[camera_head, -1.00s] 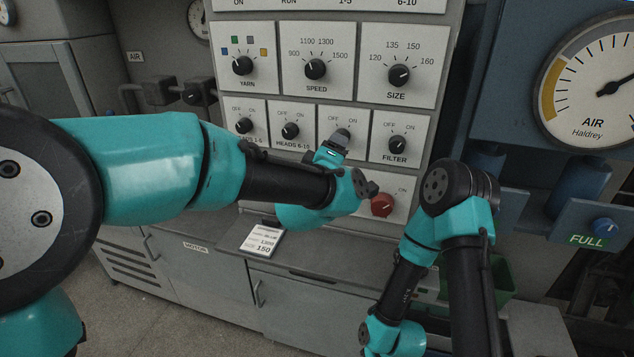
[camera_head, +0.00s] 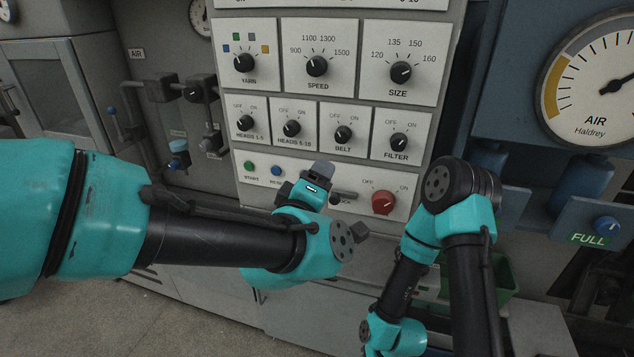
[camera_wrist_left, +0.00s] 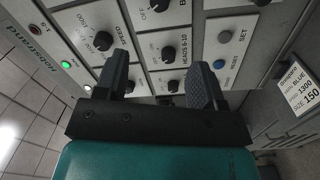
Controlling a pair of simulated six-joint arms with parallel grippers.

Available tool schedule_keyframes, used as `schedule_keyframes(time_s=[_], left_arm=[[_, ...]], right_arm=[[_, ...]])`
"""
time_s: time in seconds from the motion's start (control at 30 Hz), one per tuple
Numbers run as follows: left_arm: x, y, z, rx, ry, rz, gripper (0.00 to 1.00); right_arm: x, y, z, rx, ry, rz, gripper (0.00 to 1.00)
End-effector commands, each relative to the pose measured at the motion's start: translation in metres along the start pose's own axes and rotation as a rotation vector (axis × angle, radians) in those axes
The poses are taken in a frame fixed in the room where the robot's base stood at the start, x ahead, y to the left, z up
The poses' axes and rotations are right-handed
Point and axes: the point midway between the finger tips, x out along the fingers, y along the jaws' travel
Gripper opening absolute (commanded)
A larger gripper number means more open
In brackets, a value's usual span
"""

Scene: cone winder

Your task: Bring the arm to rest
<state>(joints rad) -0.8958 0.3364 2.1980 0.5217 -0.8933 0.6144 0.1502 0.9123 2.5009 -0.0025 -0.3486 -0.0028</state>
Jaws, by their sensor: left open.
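My left arm comes in from the left in the head view, and its wrist is in front of the lower part of the control panel (camera_head: 350,185). My left gripper (camera_wrist_left: 160,85) is open and empty in the left wrist view, with its two dark fingers apart in front of the panel. In the head view its fingers are mostly hidden behind the wrist. My right arm stands folded at the right of the head view. Its gripper is not in view.
The panel bears the yarn knob (camera_head: 243,62), speed knob (camera_head: 317,66), size knob (camera_head: 400,72) and a red switch (camera_head: 383,202). A job card (camera_wrist_left: 298,88) shows in the wrist view. An air gauge (camera_head: 600,85) is at the right. A green bin (camera_head: 505,280) stands behind my right arm.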

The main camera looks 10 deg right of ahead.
Motion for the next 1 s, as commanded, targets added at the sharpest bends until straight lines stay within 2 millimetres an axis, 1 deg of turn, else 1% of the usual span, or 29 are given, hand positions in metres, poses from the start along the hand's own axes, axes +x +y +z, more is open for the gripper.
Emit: schedule_keyframes(time_s=[0.13, 0.2, 0.27, 0.37, 0.47, 0.5, 0.57, 0.6, 0.67, 0.7, 0.77, 0.8, 0.87, 0.9, 0.97, 1.0], left_arm=[[0.001, -0.003, 0.000, 0.003, -0.001, -0.005, 0.63], [0.003, -0.011, -0.002, 0.015, -0.004, -0.019, 0.63], [0.005, -0.024, -0.004, 0.034, -0.009, -0.043, 0.63], [0.010, -0.059, -0.011, 0.084, -0.028, -0.108, 0.63], [0.013, -0.110, -0.020, 0.150, -0.061, -0.200, 0.63], [0.013, -0.133, -0.024, 0.177, -0.079, -0.242, 0.63], [0.010, -0.168, -0.030, 0.216, -0.108, -0.304, 0.63], [0.007, -0.191, -0.034, 0.240, -0.130, -0.346, 0.63], [0.001, -0.225, -0.039, 0.272, -0.166, -0.408, 0.63], [-0.005, -0.247, -0.043, 0.291, -0.190, -0.447, 0.63], [-0.015, -0.280, -0.047, 0.316, -0.230, -0.506, 0.63], [-0.023, -0.302, -0.050, 0.331, -0.261, -0.546, 0.63], [-0.037, -0.333, -0.053, 0.349, -0.305, -0.601, 0.63], [-0.047, -0.353, -0.055, 0.357, -0.336, -0.638, 0.63], [-0.064, -0.382, -0.057, 0.368, -0.387, -0.690, 0.63], [-0.076, -0.401, -0.058, 0.373, -0.422, -0.723, 0.63]], right_arm=[[0.000, 0.000, 0.000, 0.000, 0.000, 0.000, 0.43], [0.000, 0.000, 0.000, 0.000, 0.000, 0.000, 0.43], [0.000, 0.000, 0.000, 0.000, 0.000, 0.000, 0.43], [0.000, 0.000, 0.000, 0.000, 0.000, 0.000, 0.43], [0.000, 0.000, 0.000, 0.000, 0.000, 0.000, 0.43], [0.000, 0.000, 0.000, 0.000, 0.000, 0.000, 0.43], [0.000, 0.000, 0.000, 0.000, 0.000, 0.000, 0.43], [0.000, 0.000, 0.000, 0.000, 0.000, 0.000, 0.43], [0.000, 0.000, 0.000, 0.000, 0.000, 0.000, 0.43], [0.000, 0.000, 0.000, 0.000, 0.000, 0.000, 0.43], [0.000, 0.000, 0.000, 0.000, 0.000, 0.000, 0.43], [0.000, 0.000, 0.000, 0.000, 0.000, 0.000, 0.43], [0.000, 0.000, 0.000, 0.000, 0.000, 0.000, 0.43], [0.000, 0.000, 0.000, 0.000, 0.000, 0.000, 0.43], [0.000, 0.000, 0.000, 0.000, 0.000, 0.000, 0.43], [0.000, 0.000, 0.000, 0.000, 0.000, 0.000, 0.43]])
